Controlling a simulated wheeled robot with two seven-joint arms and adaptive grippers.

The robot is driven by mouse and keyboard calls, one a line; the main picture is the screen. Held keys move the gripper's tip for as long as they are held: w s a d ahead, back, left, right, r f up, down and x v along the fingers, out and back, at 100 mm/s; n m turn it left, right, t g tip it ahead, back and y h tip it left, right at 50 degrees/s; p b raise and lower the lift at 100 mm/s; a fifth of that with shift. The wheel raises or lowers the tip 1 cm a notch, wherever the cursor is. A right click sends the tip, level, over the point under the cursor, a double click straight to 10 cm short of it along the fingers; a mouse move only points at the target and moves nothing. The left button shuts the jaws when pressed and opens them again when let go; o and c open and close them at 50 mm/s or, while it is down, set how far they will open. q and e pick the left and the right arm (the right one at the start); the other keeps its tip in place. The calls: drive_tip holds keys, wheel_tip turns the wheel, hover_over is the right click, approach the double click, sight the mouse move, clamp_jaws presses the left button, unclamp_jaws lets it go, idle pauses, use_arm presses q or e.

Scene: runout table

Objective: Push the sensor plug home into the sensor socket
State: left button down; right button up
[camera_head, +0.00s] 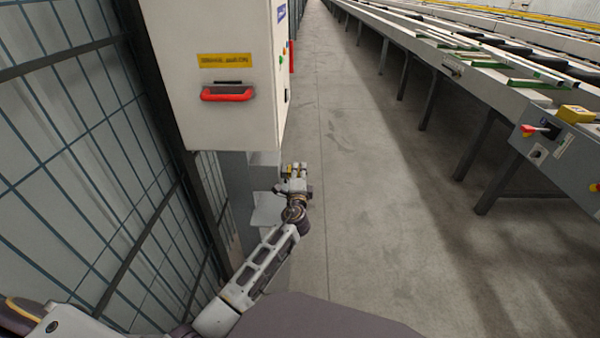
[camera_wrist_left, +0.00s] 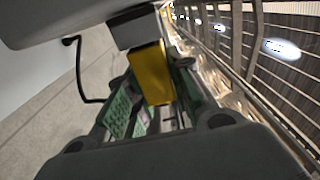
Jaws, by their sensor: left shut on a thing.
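My left gripper (camera_head: 295,168) is beside the lower right of the white cabinet, by a grey post. In the left wrist view its two green-padded fingers (camera_wrist_left: 150,105) are shut on a yellow block, which I take for the sensor plug (camera_wrist_left: 150,72). A dark grey block, probably the sensor socket (camera_wrist_left: 134,30), is right at the plug's far end. I cannot tell how deep the plug sits in it. A thin black cable (camera_wrist_left: 82,72) loops down to the left of the plug. My right gripper is out of view.
The white cabinet (camera_head: 215,105) has a red handle (camera_head: 227,94) and a yellow label. A wire mesh fence (camera_head: 75,160) runs along the left. A long runout table (camera_head: 480,80) stands at the right. The floor (camera_head: 370,230) between is clear.

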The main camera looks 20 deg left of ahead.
use_arm(q)
drive_tip(key=shift+a, duration=0.25)
drive_tip(key=c, duration=1.2)
unclamp_jaws()
drive_tip(key=shift+s, duration=0.1)
drive_tip(key=shift+v, duration=5.95)
